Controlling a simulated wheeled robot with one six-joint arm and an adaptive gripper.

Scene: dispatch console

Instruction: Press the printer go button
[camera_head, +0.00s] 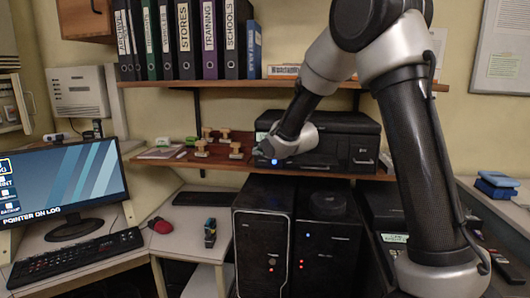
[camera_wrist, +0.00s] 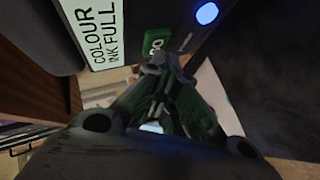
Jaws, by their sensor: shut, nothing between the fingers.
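The black printer (camera_head: 345,128) stands on the lower wall shelf, behind and beside my arm. In the wrist view its dark front carries a white label (camera_wrist: 97,32) reading "COLOUR INK FULL", a green part marked "GO" (camera_wrist: 154,42) and a round lit blue spot (camera_wrist: 207,13). I cannot tell whether the green part is the button or its label. My gripper (camera_wrist: 160,66) is shut and empty, its tips close below the green part; contact cannot be told. In the head view my gripper (camera_head: 264,158) is at the printer's front left, largely dark and indistinct, near a blue light (camera_head: 274,162).
Several stamps (camera_head: 203,147) stand on the shelf left of the printer. Two black computer towers (camera_head: 262,235) stand below. A monitor (camera_head: 65,188), keyboard (camera_head: 75,257) and red mouse (camera_head: 160,225) are on the left desk. Binders (camera_head: 185,40) line the shelf above.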

